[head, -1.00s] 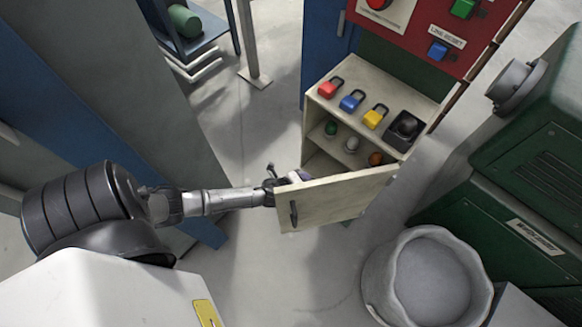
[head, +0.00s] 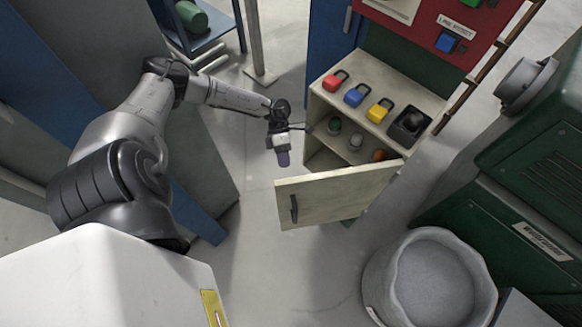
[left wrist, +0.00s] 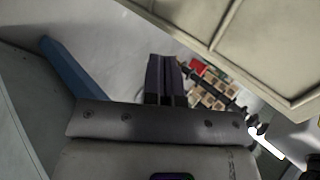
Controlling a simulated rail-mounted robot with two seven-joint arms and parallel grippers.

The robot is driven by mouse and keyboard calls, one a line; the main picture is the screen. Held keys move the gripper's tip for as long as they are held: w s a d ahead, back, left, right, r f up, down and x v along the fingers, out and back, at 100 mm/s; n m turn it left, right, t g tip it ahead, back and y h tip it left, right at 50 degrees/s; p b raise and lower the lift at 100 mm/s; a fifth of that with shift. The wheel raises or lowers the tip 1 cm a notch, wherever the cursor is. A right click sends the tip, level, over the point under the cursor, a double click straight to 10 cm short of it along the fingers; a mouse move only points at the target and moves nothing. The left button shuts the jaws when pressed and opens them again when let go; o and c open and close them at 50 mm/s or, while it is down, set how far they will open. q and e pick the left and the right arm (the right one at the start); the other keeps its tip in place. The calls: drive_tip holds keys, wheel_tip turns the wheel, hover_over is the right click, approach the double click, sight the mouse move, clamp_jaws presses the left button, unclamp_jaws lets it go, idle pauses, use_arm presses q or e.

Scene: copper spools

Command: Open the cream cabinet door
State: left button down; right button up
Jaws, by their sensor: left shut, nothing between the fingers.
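The cream cabinet (head: 432,103) stands at the centre right in the head view. Its cream door (head: 340,197) is swung open toward me, hinged on the right, with a dark handle (head: 294,209) on its outer face. The shelves inside show above the door's top edge. My left gripper (head: 283,158) is shut and empty, pointing down in front of the cabinet's left side, apart from the door. In the left wrist view its closed fingers (left wrist: 165,78) show beside a cream panel (left wrist: 265,45); I cannot tell which cabinet part that is. My right gripper is out of view.
Red (head: 335,81), blue (head: 354,97) and yellow (head: 379,110) padlocks and a black box (head: 408,126) sit on the cabinet top. A pale round bin (head: 375,285) stands front right, beside a green machine (head: 490,215). The floor left of the door is clear.

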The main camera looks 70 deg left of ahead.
use_arm(q)
drive_tip(key=d+r+x, duration=0.1)
drive_tip(key=r+x, duration=0.1)
drive_tip(key=x, duration=1)
drive_tip(key=shift+s+d+f, duration=0.3)
drive_tip(key=shift+s+d, duration=0.1)
drive_tip(key=shift+d, duration=0.2)
